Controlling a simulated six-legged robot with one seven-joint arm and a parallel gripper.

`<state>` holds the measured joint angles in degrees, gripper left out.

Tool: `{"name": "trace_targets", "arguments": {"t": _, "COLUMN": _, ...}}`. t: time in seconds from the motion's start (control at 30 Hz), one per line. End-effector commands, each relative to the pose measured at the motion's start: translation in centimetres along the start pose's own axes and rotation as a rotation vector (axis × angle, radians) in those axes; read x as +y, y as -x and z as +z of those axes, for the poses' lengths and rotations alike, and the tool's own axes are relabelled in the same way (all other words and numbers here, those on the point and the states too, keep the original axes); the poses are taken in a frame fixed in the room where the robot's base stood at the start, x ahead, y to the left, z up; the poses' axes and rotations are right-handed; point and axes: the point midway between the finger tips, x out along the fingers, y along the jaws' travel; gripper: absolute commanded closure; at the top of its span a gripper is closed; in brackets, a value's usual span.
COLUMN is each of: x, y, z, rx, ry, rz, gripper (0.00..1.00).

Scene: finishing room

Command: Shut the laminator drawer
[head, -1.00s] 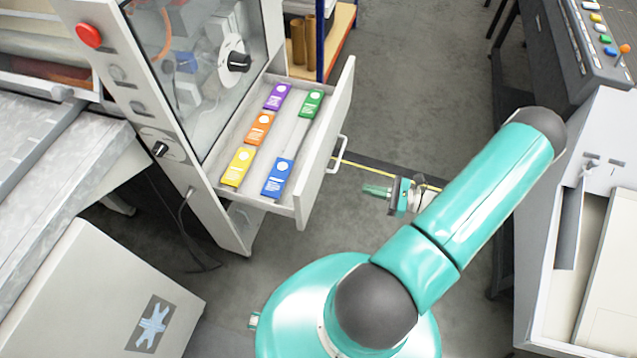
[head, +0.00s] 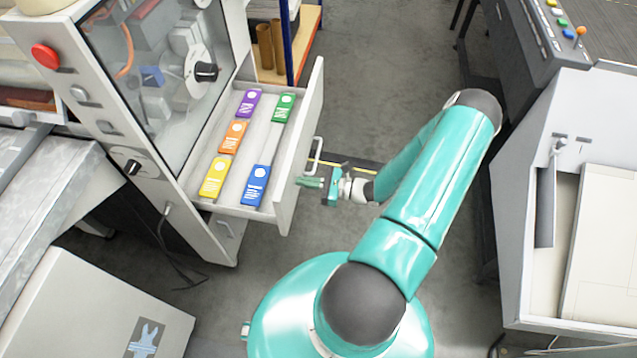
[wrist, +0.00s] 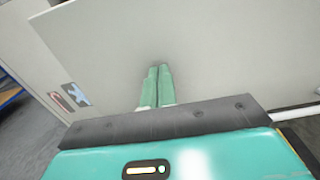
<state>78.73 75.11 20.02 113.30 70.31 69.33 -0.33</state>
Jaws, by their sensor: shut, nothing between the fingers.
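The laminator drawer (head: 230,213) stands pulled out of the laminator (head: 158,150), with several coloured packets lying inside it. Its front panel (head: 301,150) faces right and carries a pale bar handle (head: 314,158). My gripper (head: 303,182) is shut and empty, just right of the drawer front beside the handle's lower end. In the wrist view my closed fingers (wrist: 157,85) point at a broad pale panel (wrist: 200,50), which fills most of the picture. I cannot tell whether the fingertips touch it.
A grey cabinet (head: 100,310) with a blue wrench label stands at the lower left. A pale machine (head: 545,110) and a control panel (head: 560,25) with coloured buttons stand at the right. A shelf (head: 307,35) is behind the drawer. Grey floor is open beyond my arm.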

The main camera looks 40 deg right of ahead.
Motion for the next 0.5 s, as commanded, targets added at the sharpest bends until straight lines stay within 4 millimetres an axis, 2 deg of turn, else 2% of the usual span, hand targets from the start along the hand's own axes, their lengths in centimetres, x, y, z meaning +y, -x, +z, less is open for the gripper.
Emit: {"name": "trace_targets", "arguments": {"t": 0.5, "x": -0.02, "y": -0.61, "z": 0.0, "rx": 0.0, "ry": 0.0, "rz": 0.0, "gripper": 1.0}}
